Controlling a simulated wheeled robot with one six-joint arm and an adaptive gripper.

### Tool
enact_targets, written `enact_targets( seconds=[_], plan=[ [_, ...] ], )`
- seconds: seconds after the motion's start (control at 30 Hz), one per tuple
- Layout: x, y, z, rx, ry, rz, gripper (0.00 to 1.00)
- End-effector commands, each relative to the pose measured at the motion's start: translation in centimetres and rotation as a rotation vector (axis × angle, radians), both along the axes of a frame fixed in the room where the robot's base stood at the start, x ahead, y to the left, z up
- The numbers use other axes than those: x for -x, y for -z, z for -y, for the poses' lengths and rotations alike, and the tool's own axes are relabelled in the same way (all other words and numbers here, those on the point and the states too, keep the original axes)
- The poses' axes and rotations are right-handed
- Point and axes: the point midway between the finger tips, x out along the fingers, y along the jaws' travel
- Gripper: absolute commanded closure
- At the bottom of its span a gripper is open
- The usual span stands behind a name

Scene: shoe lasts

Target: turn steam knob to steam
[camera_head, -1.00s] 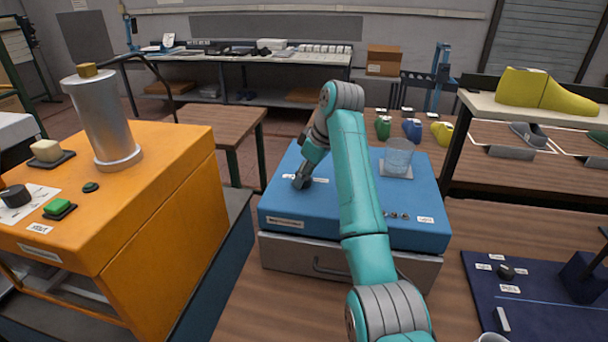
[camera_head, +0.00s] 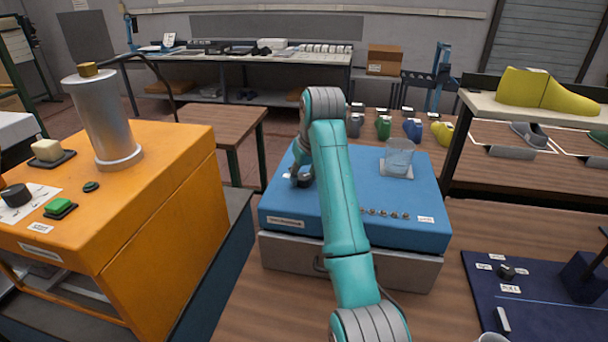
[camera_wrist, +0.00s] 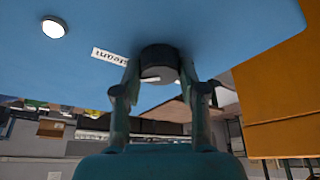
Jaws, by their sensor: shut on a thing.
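The dark round steam knob (camera_wrist: 160,62) sits on the blue machine (camera_head: 395,225) and shows between my fingers in the wrist view. In the head view the knob (camera_head: 303,181) is mostly hidden by my gripper. My gripper (camera_head: 299,174) reaches down to the back left of the machine's top. In the wrist view my gripper (camera_wrist: 161,80) has one finger on each side of the knob and is shut on it. A white label reading "steam" (camera_wrist: 110,57) lies beside the knob. The knob's pointer direction cannot be told.
A clear beaker (camera_head: 398,157) stands at the machine's back right. An orange machine (camera_head: 165,215) with a metal cylinder (camera_head: 105,125) stands left. A dark blue panel (camera_head: 530,290) lies at right.

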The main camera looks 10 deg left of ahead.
Motion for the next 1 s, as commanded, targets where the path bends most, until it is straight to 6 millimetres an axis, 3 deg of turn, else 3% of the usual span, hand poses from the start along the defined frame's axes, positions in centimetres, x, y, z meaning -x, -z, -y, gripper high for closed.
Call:
enact_targets(
  seconds=[0.47, 0.5, 0.6, 1.0],
  plan=[
    [0.03, 0.10, 0.08, 0.002, 0.016, -0.003, 0.93],
    [0.03, 0.10, 0.08, 0.002, 0.016, -0.003, 0.56],
    [0.03, 0.09, 0.07, 0.002, 0.015, -0.002, 0.33],
    [0.01, 0.03, 0.02, 0.000, 0.014, -0.001, 0.33]
  ],
)
